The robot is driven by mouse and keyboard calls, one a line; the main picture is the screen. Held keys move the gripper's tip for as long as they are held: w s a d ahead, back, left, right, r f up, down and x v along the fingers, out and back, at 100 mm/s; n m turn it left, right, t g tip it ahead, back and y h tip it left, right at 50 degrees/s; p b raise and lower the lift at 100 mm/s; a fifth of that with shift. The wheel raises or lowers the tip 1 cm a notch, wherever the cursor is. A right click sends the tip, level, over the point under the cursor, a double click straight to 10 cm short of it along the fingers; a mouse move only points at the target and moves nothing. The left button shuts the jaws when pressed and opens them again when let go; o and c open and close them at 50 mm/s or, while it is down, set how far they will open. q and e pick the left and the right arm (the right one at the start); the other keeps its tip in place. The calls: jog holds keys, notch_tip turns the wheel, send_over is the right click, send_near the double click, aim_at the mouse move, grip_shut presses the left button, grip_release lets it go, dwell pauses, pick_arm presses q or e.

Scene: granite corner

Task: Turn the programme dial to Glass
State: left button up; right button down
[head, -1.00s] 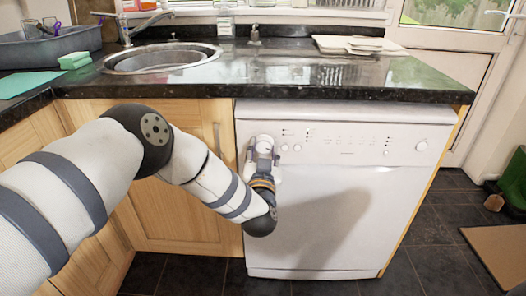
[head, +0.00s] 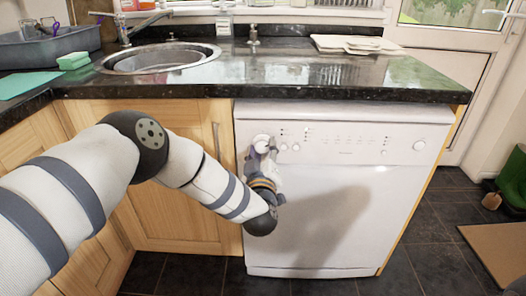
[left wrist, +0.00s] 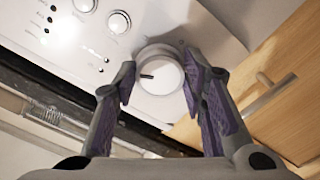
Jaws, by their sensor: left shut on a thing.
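The programme dial (left wrist: 160,76) is a large white round knob at the left end of the white dishwasher's (head: 340,215) control panel. A dark pointer mark on its face points left in the left wrist view. In the head view the dial (head: 262,140) shows just above my left gripper (head: 261,150). In the left wrist view my left gripper (left wrist: 160,88) has its purple-padded fingers on both sides of the dial, shut on it. I cannot read the programme labels, so which setting the mark points at is unclear. My right gripper is not in view.
Two small knobs (left wrist: 118,22) sit beside the dial on the panel. The dark worktop (head: 300,75) overhangs the panel. A wooden cupboard door with a metal handle (head: 217,140) is close on the left. The floor in front is clear.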

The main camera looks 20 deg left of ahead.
pick_arm(q)
jog(key=shift+n, duration=0.5)
jog(key=o, duration=1.2)
jog(key=shift+c, duration=0.2)
jog(key=v, duration=1.2)
